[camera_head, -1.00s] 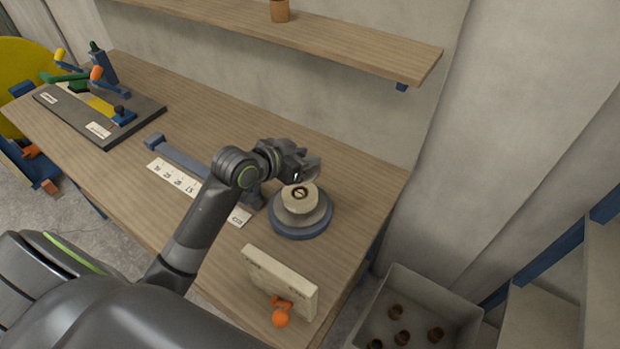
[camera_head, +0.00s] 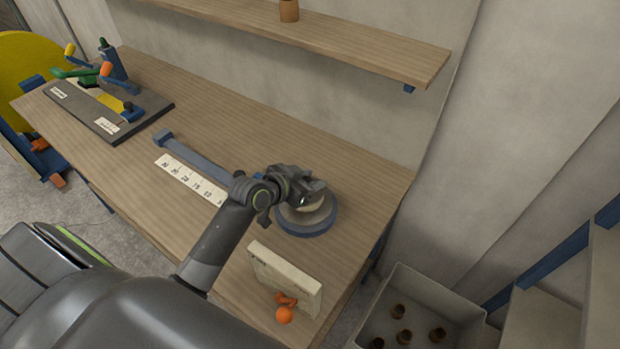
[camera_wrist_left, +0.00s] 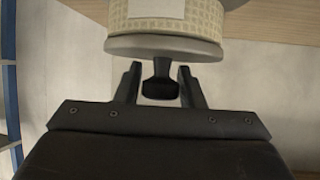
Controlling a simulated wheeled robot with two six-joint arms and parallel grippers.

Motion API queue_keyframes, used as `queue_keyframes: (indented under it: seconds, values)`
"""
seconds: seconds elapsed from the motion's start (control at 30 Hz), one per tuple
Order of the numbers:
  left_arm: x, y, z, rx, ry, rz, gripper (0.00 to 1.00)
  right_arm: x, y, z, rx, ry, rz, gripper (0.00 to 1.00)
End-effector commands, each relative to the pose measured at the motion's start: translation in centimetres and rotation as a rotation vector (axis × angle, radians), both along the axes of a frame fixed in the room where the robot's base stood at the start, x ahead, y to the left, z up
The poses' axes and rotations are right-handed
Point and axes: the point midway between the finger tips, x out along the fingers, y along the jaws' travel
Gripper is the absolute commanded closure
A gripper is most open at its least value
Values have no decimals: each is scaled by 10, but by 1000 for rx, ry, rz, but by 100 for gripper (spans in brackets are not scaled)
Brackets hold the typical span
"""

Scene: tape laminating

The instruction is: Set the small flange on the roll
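In the head view the roll (camera_head: 301,217) stands on a round blue base (camera_head: 317,233) near the table's right end. My left gripper (camera_head: 312,197) is right over it and hides part of its top. In the left wrist view a cream, woven-looking roll (camera_wrist_left: 205,18) with a white label carries a flat grey disc, seemingly the small flange (camera_wrist_left: 165,47), on its gripper-facing side. A dark knob (camera_wrist_left: 160,82) stands out from the disc, between the two fingers of my left gripper (camera_wrist_left: 159,74). I cannot tell whether they press on it. My right gripper is out of view.
A cream block (camera_head: 285,280) with an orange knob (camera_head: 284,314) stands at the front edge. A numbered strip (camera_head: 190,180) lies left of the roll. A dark board with coloured clamps (camera_head: 107,110) is at the far left. A grey bin (camera_head: 420,305) stands beside the table.

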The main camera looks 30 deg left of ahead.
Motion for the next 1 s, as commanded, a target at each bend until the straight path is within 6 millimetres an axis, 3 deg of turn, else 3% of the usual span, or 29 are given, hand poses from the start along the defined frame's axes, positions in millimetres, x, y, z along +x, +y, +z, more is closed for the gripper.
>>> queue_keyframes:
  seconds: [0.1, 0.53, 1.0]
  values:
    - [0, 0, 0, 0, 0, 0, 50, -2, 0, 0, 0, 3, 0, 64]
    - [-7, 3, 5, 1, 0, 0, 50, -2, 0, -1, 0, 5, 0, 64]
    - [-74, 26, 43, 6, 0, -2, 50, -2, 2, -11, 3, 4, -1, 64]
